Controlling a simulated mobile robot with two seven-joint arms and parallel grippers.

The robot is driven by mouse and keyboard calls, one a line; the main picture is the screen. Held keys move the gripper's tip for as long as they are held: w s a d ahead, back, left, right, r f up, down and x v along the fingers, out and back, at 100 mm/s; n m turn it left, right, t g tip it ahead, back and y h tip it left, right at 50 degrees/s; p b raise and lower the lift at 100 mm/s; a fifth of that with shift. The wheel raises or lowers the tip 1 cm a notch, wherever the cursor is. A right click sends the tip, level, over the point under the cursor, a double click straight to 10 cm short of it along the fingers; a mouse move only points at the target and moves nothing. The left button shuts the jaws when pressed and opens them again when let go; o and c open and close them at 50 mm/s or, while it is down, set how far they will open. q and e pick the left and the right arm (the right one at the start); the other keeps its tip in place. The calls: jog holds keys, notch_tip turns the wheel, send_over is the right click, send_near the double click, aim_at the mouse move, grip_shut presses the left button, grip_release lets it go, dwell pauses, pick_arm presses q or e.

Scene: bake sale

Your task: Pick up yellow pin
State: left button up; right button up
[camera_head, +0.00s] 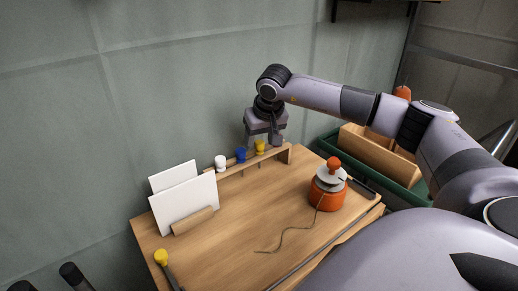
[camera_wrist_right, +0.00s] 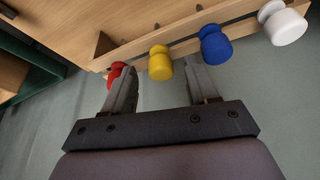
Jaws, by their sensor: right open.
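A yellow pin (camera_head: 260,146) with a knobbed head sits in the wooden rack (camera_head: 225,172) at the back of the table. My right gripper (camera_head: 263,141) is over the rack at this pin, open. In the right wrist view, the yellow pin (camera_wrist_right: 160,63) shows between the tips of the open right gripper (camera_wrist_right: 162,78), and no hold on it shows. A blue pin (camera_wrist_right: 215,44) and a white pin (camera_wrist_right: 284,24) stand to one side of it. A red pin (camera_wrist_right: 115,73) is on the other side, partly hidden by a finger.
A second yellow-headed pin (camera_head: 161,257) is at the table's front left. White cards (camera_head: 185,206) stand in a wooden holder left of the rack. An orange pot-like device (camera_head: 328,190) with a cord is at the right. A green crate (camera_head: 407,193) stands beyond the table.

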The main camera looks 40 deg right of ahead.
jog(key=shift+x, duration=0.85)
jog(key=shift+a, duration=0.1)
grip_shut()
jog(key=shift+r, duration=0.2)
